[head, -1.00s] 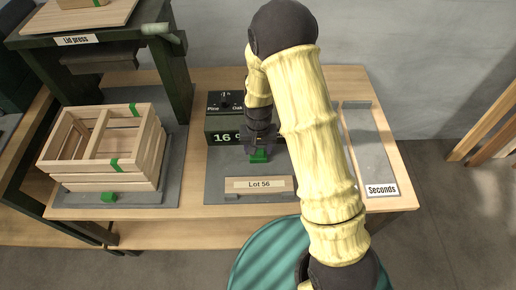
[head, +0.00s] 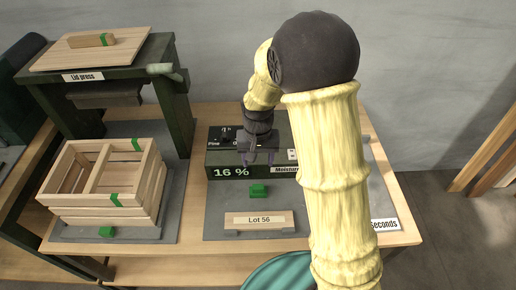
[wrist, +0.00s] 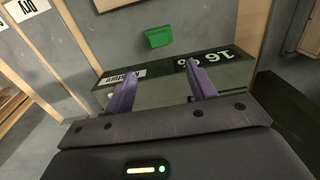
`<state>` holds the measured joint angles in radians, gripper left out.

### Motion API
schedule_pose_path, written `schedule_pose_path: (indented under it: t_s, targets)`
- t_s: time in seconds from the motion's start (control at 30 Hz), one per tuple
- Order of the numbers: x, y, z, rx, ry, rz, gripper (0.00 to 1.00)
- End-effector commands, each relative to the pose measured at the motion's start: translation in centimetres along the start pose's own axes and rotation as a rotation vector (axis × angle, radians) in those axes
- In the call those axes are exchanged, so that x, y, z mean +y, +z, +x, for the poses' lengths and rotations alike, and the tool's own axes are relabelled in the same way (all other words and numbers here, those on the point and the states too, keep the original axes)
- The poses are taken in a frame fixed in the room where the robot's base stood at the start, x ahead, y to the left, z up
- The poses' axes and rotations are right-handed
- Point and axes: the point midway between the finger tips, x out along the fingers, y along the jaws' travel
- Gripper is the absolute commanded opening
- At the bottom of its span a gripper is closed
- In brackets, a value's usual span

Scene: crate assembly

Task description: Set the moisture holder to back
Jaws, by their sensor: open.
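The moisture meter (head: 222,158) is a dark green box on the grey mat; its front reads 16 % and a partly hidden "Moisture" label. A dial marked Pine sits on its top left. It also shows upside down in the wrist view (wrist: 160,95). A small green block (head: 258,191) stands on the mat in front of the meter, apart from it; it also shows in the wrist view (wrist: 158,38). Which part is the holder is not labelled.
A "Lot 56" wooden piece (head: 260,221) lies at the mat's front. A slatted crate (head: 120,200) stands at left, with another green block (head: 106,231) before it. The lid press (head: 100,80) is behind the crate. A "Seconds" tray (head: 384,224) at right is mostly hidden by my arm.

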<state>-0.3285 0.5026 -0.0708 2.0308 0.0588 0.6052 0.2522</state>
Motion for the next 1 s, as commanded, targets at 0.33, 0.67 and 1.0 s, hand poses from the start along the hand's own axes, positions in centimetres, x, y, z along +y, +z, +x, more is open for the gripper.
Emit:
schedule_pose_path:
  t_s: [0.33,0.67,1.0]
  targets:
    - [0.0,0.0,-4.1,0.001,0.0,0.001,0.56]
    - [0.0,0.0,-4.1,0.001,0.0,0.001,0.56]
    - [1.9,1.0,-6.4,0.026,-0.009,0.002,0.56]
